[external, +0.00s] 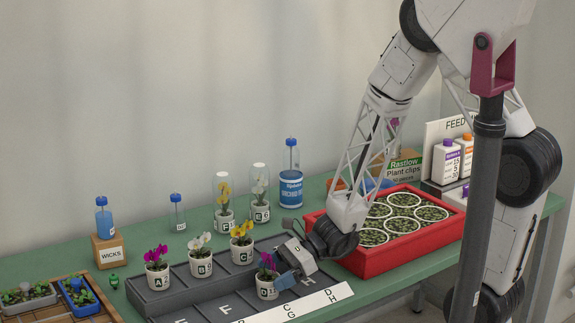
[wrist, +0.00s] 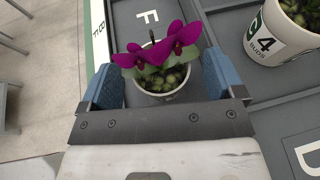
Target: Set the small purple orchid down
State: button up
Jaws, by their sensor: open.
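The small purple orchid (external: 267,285) is in a white pot on the front part of the grey lettered tray (external: 213,286). In the wrist view the orchid (wrist: 160,50) shows two magenta blooms over a white pot, near a cell marked F. My gripper (external: 284,273) is low at the orchid, coming from the right. In the wrist view its blue fingers (wrist: 163,82) stand either side of the pot, with a narrow gap showing on each side. The pot looks upright; its underside is hidden.
A magenta orchid (external: 158,268), a white one (external: 200,254) and a yellow one (external: 242,243) stand in pots on the tray's back row. A pot marked 4 buds (wrist: 282,32) is close right in the wrist view. A red crate (external: 378,258) stands right of the tray.

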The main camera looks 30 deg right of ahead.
jog(key=v, duration=0.9)
jog(key=shift+d+r, duration=0.2)
jog(key=shift+d, duration=0.15)
dwell(0.8)
jog(key=s+d+r+n+h, duration=0.6)
jog(key=d+r+n, duration=0.3)
jog(key=r, duration=0.2)
jog(key=s+d+r+n+h, duration=0.7)
jog(key=s+d+r+n, duration=0.1)
jog(key=r+n, duration=0.2)
jog(key=shift+d+r+h, duration=0.3)
jog(key=shift+d+r, duration=0.1)
jog(key=shift+r, duration=0.35)
